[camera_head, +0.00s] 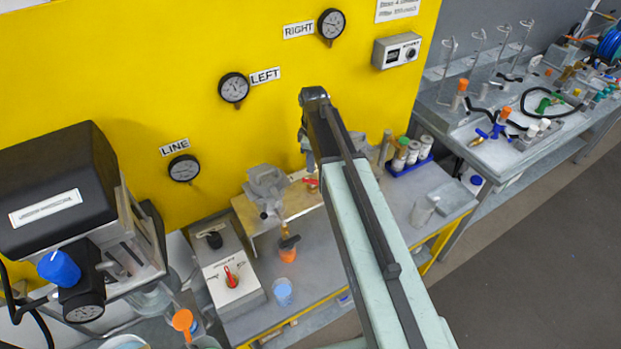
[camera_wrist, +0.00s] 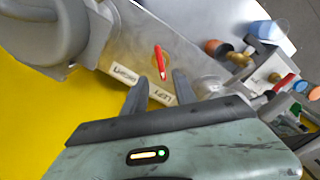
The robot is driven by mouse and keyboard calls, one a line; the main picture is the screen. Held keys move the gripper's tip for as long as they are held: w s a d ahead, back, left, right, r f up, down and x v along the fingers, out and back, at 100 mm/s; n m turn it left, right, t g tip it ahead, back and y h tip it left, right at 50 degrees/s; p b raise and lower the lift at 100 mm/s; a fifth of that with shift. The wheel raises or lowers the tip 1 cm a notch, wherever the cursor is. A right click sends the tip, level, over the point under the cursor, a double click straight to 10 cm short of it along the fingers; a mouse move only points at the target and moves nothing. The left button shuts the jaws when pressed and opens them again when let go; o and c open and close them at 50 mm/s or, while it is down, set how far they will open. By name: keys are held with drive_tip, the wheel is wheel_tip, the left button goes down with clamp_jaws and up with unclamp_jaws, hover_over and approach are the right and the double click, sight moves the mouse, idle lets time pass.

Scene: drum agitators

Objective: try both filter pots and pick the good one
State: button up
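In the head view my arm reaches toward the yellow wall and its end hangs down, mostly hidden behind my own links. In the wrist view my gripper (camera_wrist: 160,84) is open, its two dark fingers apart with nothing between them. A red lever (camera_wrist: 159,62) on a grey plate lies just beyond the fingertips; a red handle (camera_head: 312,183) shows near my arm in the head view. A large grey rounded body (camera_wrist: 35,30), perhaps a filter pot, is at upper left in the wrist view. Grey hardware (camera_head: 268,190) stands left of my arm. I cannot clearly identify both pots.
Gauges marked RIGHT (camera_head: 331,24), LEFT (camera_head: 234,88) and LINE (camera_head: 183,168) are on the yellow wall. A switch box (camera_head: 230,270) with a red lever, an orange cup (camera_head: 287,254) and a blue cup (camera_head: 282,292) stand on the bench. A black-topped machine (camera_head: 55,190) is at left.

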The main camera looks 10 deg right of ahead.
drive_tip(key=s+f+m+b, duration=0.2)
drive_tip(key=s+f+b, duration=0.1)
drive_tip(key=s+f+m+b, duration=0.3)
drive_tip(key=s+b, duration=0.1)
drive_tip(key=shift+s+f, duration=0.2)
drive_tip(key=shift+f, duration=0.2)
drive_tip(key=s+f+m+b, duration=0.4)
drive_tip(key=s+m, duration=0.3)
drive_tip(key=shift+s+f+m+b, duration=0.3)
drive_tip(key=shift+s+f+m, duration=0.1)
